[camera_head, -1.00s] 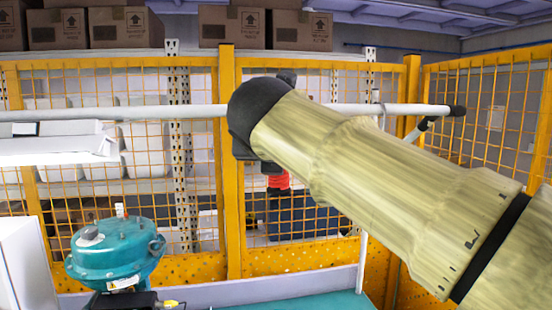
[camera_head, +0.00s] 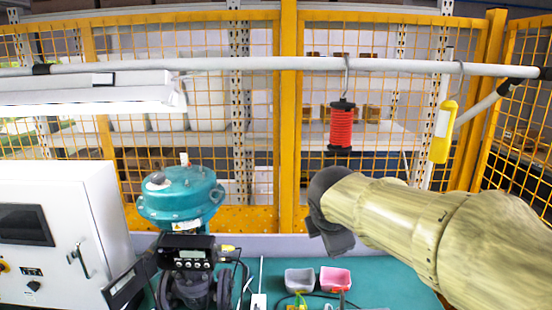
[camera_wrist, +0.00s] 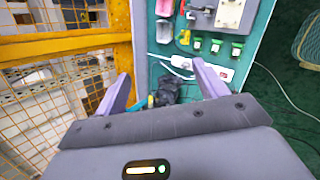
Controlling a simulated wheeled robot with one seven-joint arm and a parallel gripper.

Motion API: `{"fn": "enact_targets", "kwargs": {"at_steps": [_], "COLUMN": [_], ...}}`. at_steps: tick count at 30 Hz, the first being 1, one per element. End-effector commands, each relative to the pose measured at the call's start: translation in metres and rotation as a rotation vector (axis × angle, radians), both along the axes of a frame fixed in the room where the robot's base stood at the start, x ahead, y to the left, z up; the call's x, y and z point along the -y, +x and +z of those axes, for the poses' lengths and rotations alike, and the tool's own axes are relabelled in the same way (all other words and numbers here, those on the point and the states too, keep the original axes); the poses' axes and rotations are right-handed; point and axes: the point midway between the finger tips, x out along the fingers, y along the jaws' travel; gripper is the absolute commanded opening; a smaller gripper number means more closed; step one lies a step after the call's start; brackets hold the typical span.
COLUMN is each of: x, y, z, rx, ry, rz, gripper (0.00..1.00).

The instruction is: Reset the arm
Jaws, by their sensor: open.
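My arm (camera_head: 440,225) reaches in from the right in the head view, its dark joint (camera_head: 328,205) above the teal bench. My gripper's fingers cannot be made out there. In the wrist view my gripper (camera_wrist: 162,88) is open, its two purple-grey fingers spread wide with nothing held. A dark object (camera_wrist: 170,90) shows past the gap between them, apart from the fingers as far as I can tell. The teal valve actuator (camera_head: 181,195) with its black positioner (camera_head: 190,252) stands on the bench, left of my arm and apart from it.
A yellow mesh fence (camera_head: 288,120) stands behind the bench. A white rail (camera_head: 250,64) crosses above, with a red coiled tool (camera_head: 341,127) and a yellow tool (camera_head: 443,132) hanging. A white cabinet (camera_head: 60,225) is at left. Grey (camera_head: 299,280) and pink (camera_head: 335,278) bins sit on the bench.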

Motion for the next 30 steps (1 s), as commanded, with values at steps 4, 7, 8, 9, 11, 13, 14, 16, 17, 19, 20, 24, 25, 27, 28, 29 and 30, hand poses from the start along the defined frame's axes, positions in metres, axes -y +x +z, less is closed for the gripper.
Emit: {"fn": "enact_targets", "kwargs": {"at_steps": [4, 7, 8, 9, 11, 13, 14, 16, 17, 19, 20, 24, 25, 27, 28, 29, 30], "x": [0.011, 0.017, 0.019, 0.022, 0.026, 0.031, 0.033, 0.037, 0.039, 0.041, 0.042, 0.045, 0.045, 0.044, 0.044, 0.044, 0.044], "y": [-0.020, -0.037, -0.043, -0.051, -0.064, -0.080, -0.088, -0.105, -0.113, -0.127, -0.132, -0.144, -0.144, -0.144, -0.144, -0.144, -0.144], "z": [-0.063, -0.101, -0.111, -0.125, -0.145, -0.168, -0.177, -0.197, -0.204, -0.218, -0.222, -0.232, -0.233, -0.233, -0.233, -0.233, -0.232], "rx": [-0.078, -0.125, -0.136, -0.151, -0.172, -0.192, -0.199, -0.210, -0.213, -0.215, -0.213, -0.208, -0.206, -0.206, -0.206, -0.206, -0.206], "ry": [0.232, 0.380, 0.423, 0.478, 0.557, 0.643, 0.678, 0.754, 0.782, 0.836, 0.854, 0.897, 0.900, 0.901, 0.901, 0.901, 0.900], "rz": [-0.277, -0.488, -0.552, -0.645, -0.784, -0.955, -1.031, -1.207, -1.279, -1.425, -1.475, -1.600, -1.606, -1.609, -1.608, -1.607, -1.605], "gripper": [0.72, 0.72, 0.72, 0.72, 0.72, 0.72, 0.72, 0.72, 0.72, 0.72, 0.72, 0.72, 0.72, 0.72, 0.72, 0.72, 0.72]}}
